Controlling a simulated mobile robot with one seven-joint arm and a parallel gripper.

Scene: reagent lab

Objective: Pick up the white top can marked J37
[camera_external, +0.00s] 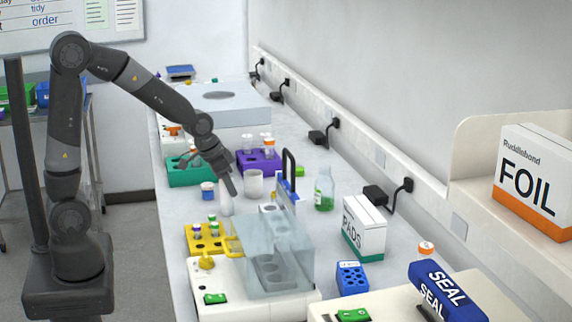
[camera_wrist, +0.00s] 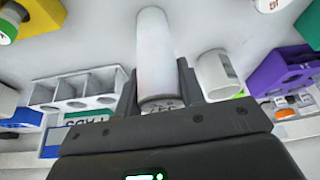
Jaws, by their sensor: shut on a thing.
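A white cylindrical can (camera_external: 227,204) is between the fingers of my gripper (camera_external: 229,187), over the bench left of a white cup (camera_external: 253,183). In the wrist view the same white can (camera_wrist: 154,50) fills the space between the dark fingers of my gripper (camera_wrist: 159,88). Its near end carries small dark characters, upside down, which look like J37 but are hard to read. My gripper is shut on this can. I cannot tell whether its base touches the bench.
A yellow rack (camera_external: 203,243), a machine with a clear cover (camera_external: 272,250) and a blue-capped jar (camera_external: 208,191) stand close by. Green (camera_external: 188,177) and purple (camera_external: 257,161) racks are behind. A green bottle (camera_external: 324,190) and PADS box (camera_external: 364,228) stand to the right.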

